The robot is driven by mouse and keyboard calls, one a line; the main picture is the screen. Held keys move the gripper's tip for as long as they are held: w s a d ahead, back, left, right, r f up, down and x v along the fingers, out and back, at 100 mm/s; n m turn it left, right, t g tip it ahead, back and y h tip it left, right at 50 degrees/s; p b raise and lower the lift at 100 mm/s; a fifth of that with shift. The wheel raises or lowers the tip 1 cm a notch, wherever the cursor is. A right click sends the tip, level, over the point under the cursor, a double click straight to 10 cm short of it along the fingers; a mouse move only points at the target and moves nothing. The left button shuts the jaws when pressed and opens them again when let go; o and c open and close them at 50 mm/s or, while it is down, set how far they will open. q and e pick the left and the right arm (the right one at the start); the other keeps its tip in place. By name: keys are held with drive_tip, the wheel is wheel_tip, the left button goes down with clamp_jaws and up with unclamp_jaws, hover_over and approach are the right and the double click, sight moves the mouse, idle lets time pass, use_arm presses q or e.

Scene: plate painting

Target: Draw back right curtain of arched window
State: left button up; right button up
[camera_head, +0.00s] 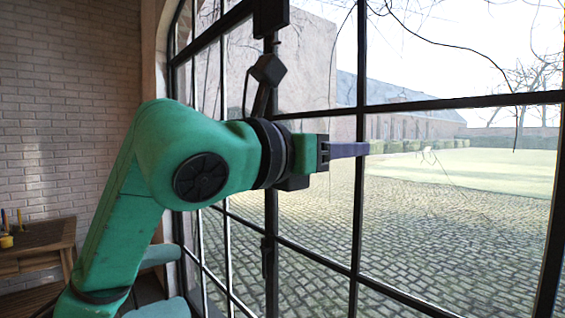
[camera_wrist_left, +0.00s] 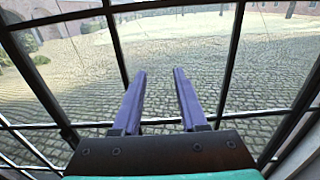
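The tall window (camera_head: 361,60) has dark metal bars and clear panes, and it fills the middle and right of the head view. Its bars also show in the wrist view (camera_wrist_left: 231,60). No curtain shows in either view. My left gripper (camera_head: 368,149) is raised in front of the panes, its purple fingers pointing right in the head view. In the wrist view the two fingers (camera_wrist_left: 160,71) stand apart with nothing between them, with bars and panes beyond. I cannot tell whether they touch the window. My right gripper is not in view.
A wooden table (camera_head: 40,236) with a small yellow pot (camera_head: 6,242) stands by the white brick wall (camera_head: 70,110) at left. Teal seats (camera_head: 160,254) lie below my left arm. A dark window latch or fitting (camera_head: 267,70) sticks out above my left wrist.

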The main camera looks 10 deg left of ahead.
use_arm(q)
drive_tip(key=b+v, duration=0.3)
drive_tip(key=v, duration=0.8)
idle(0.4)
